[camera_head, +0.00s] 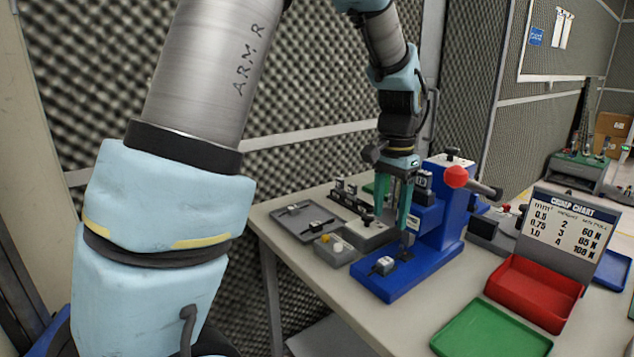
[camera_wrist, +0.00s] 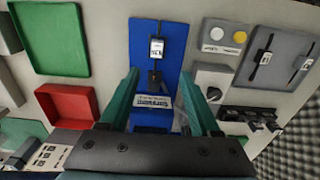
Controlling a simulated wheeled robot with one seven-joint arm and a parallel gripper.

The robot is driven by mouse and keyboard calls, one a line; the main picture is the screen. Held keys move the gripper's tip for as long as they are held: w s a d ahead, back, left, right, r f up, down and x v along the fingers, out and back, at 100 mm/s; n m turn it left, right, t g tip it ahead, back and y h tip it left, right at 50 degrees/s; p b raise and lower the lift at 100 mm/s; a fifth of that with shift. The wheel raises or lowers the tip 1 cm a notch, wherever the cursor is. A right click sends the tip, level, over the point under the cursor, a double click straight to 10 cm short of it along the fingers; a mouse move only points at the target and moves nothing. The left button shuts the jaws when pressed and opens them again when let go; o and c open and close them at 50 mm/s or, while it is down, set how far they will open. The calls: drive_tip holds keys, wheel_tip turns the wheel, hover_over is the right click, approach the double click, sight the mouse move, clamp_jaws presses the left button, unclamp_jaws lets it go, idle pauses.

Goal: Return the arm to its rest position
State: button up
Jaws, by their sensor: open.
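My gripper (camera_head: 393,208) hangs from my arm, pointing down over the bench beside the blue press (camera_head: 432,222). It also shows in the wrist view (camera_wrist: 160,85), its two green fingers apart with nothing held between them. The blue base of the press (camera_wrist: 175,30) lies below and ahead of the fingers. A small white-labelled part (camera_head: 384,265) sits on that base; it also shows in the wrist view (camera_wrist: 156,48). From the head view I cannot tell whether the fingers touch the press.
A grey tray (camera_head: 287,228) with small parts and a button box (camera_head: 333,253) lie left of the press. A red bin (camera_head: 540,285), a green tray (camera_head: 487,333) and a crimp chart (camera_head: 568,228) stand right. A foam wall (camera_head: 310,80) rises behind the bench.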

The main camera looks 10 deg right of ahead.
drive_tip(key=s+a+f+n, duration=0.2)
drive_tip(key=a+n, duration=0.3)
drive_tip(key=a, duration=0.9)
drive_tip(key=s+a+f+n+t, duration=0.1)
drive_tip(key=a+n, duration=0.5)
drive_tip(key=a, duration=0.9)
drive_tip(key=shift+s+a+f+t, duration=0.15)
drive_tip(key=shift+s+f+t, duration=0.15)
drive_tip(key=shift+s+f, duration=0.4)
drive_tip(key=shift+w, duration=0.1)
